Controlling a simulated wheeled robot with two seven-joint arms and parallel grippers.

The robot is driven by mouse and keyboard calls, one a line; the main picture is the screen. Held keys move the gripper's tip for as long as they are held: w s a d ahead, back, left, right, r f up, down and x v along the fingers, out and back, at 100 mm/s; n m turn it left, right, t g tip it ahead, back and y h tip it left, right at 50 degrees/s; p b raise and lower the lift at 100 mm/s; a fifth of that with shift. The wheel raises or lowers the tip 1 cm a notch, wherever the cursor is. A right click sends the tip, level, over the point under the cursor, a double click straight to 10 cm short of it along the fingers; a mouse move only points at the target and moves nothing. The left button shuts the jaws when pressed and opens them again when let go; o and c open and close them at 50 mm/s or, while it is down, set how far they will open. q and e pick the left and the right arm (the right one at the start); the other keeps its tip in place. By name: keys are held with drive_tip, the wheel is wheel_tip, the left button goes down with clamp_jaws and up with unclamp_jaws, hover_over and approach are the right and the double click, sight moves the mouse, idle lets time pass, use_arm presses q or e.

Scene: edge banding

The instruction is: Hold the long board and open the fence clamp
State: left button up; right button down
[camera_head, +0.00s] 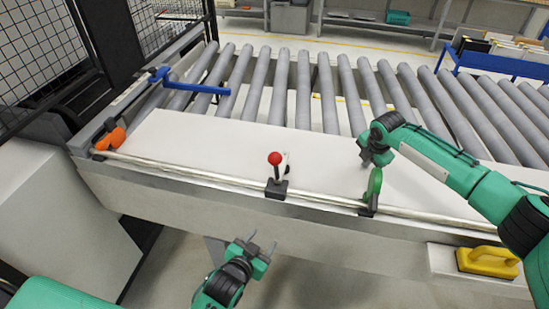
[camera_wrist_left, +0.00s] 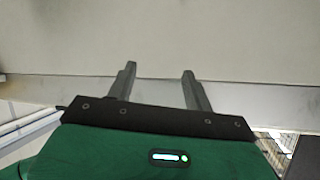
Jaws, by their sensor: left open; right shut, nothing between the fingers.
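The long white board (camera_head: 215,145) lies flat on the roller table, along the metal fence rail (camera_head: 190,173) at its near edge. A clamp with a red ball knob (camera_head: 275,158) stands upright at the middle of the rail. A green lever (camera_head: 374,186) stands on the rail further right, and an orange handle (camera_head: 110,139) is at its left end. My left gripper (camera_head: 262,246) is open and empty, in front of and below the rail. Its two fingers (camera_wrist_left: 160,82) show apart in the left wrist view. My right gripper (camera_head: 374,158) is shut and empty over the board, just behind the green lever.
Grey rollers (camera_head: 300,90) run behind the board. A blue bar (camera_head: 190,84) sticks out over them at the left. A yellow handle (camera_head: 487,262) is on a pale block at the lower right. Black mesh fencing (camera_head: 45,50) stands at the left.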

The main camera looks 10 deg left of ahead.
use_arm(q)
wheel_tip(320, 180, up, 15)
drive_tip(key=t, duration=0.4)
approach(272, 164)
drive_tip(key=shift+h, duration=0.3)
drive_tip(key=w, duration=0.3)
drive_tip(key=w+d, duration=0.1)
drive_tip(key=w, duration=0.7)
drive_tip(key=shift+w+d+f, duration=0.2)
drive_tip(key=shift+d, duration=0.2)
clamp_jaws()
